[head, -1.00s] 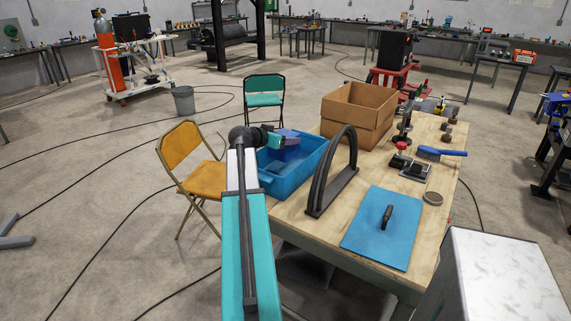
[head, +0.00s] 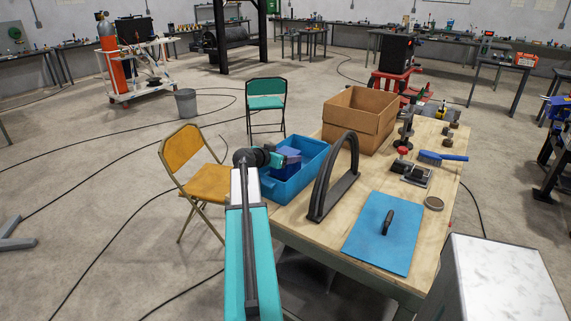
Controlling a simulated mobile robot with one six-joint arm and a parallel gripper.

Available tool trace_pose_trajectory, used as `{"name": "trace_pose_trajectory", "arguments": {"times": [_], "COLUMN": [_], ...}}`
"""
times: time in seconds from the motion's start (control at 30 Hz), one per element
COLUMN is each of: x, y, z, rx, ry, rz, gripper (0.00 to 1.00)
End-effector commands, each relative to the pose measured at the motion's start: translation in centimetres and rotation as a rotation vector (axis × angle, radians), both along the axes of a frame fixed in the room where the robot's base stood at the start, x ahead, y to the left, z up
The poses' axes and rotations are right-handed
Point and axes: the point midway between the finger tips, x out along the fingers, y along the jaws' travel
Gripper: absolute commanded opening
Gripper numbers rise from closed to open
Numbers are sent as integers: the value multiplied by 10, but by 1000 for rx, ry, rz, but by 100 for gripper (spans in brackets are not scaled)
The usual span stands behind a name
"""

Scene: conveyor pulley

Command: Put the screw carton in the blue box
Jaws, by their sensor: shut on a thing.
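The blue box (head: 284,190) is an open plastic bin on the left side of the wooden table. My gripper (head: 285,157) is over and partly inside its opening, at the end of my teal arm. It is shut on a small dark blue carton, the screw carton (head: 288,168), which sits within the outline of the box. My gripper and wrist hide part of the carton and the box's left rim. I cannot tell whether the carton touches the box floor.
A black arched strip (head: 335,185) stands just right of the box, and an open cardboard box (head: 358,120) is behind it. A blue mat (head: 382,240) lies at the front right. A yellow chair (head: 190,178) stands left of the table.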

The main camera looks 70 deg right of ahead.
Motion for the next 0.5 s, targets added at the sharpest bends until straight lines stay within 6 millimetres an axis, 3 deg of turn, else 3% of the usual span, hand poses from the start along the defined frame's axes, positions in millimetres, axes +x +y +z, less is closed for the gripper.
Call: {"name": "trace_pose_trajectory", "arguments": {"times": [0.3,0.5], "x": [0,0], "y": [0,0], "z": [-27,-33], "rx": [0,-1], "ry": [1,0], "rz": [0,0], "gripper": [35,35]}}
